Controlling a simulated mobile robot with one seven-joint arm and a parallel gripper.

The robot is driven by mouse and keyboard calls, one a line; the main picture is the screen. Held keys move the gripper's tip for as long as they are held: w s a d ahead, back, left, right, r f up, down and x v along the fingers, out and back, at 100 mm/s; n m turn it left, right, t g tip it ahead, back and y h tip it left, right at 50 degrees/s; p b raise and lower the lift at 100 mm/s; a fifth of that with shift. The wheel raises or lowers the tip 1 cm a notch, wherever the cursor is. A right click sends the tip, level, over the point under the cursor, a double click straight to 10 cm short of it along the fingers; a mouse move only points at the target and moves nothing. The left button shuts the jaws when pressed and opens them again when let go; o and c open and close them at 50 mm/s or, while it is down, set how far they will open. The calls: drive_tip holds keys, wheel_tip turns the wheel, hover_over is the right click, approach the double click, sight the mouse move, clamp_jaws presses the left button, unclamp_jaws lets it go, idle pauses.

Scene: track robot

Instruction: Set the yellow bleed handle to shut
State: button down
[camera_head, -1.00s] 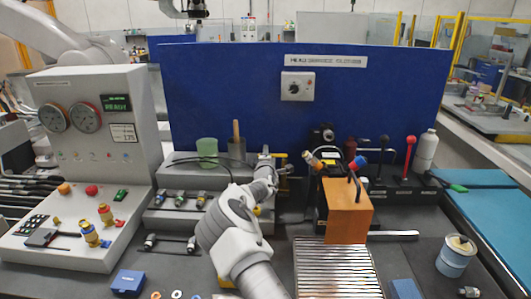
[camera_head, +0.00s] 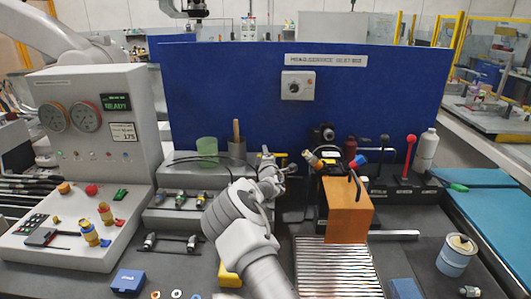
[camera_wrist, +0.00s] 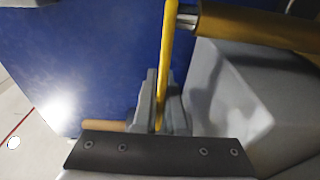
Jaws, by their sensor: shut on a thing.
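The yellow bleed handle (camera_wrist: 168,50) is a thin yellow bar running up from between my fingers in the wrist view. My gripper (camera_wrist: 161,112) is shut on it. A brass-coloured cylinder (camera_wrist: 255,32) with a short metal stem lies close to the handle's right side. In the head view my gripper (camera_head: 270,162) is at the back of the bench, in front of the blue panel. The handle is mostly hidden there by my arm, with only a small patch of yellow showing near the fingers.
A blue panel (camera_head: 240,90) stands behind. A grey step with small valves (camera_head: 180,200) and a green cup (camera_head: 207,147) are left of my gripper. An orange-brown box (camera_head: 346,210) and a red-knobbed lever (camera_head: 410,145) are to the right. A ribbed metal tray (camera_head: 335,265) lies in front.

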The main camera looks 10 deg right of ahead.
drive_tip(key=shift+s+a+n+g+y+b, duration=0.15)
drive_tip(key=shift+s+n+y+b, duration=0.15)
drive_tip(key=shift+s+n+y, duration=0.65)
drive_tip(key=shift+s+a+n+g+y+b, duration=0.1)
drive_tip(key=shift+n+g+y+b, duration=0.35)
drive_tip(key=shift+y, duration=1)
drive_tip(key=shift+s+a+n+t+y+b, duration=0.15)
drive_tip(key=shift+s+n+y, duration=0.3)
drive_tip(key=shift+n+y, duration=0.6)
drive_tip(key=shift+y, duration=0.25)
drive_tip(key=c, duration=1)
unclamp_jaws()
drive_tip(key=shift+m, duration=0.25)
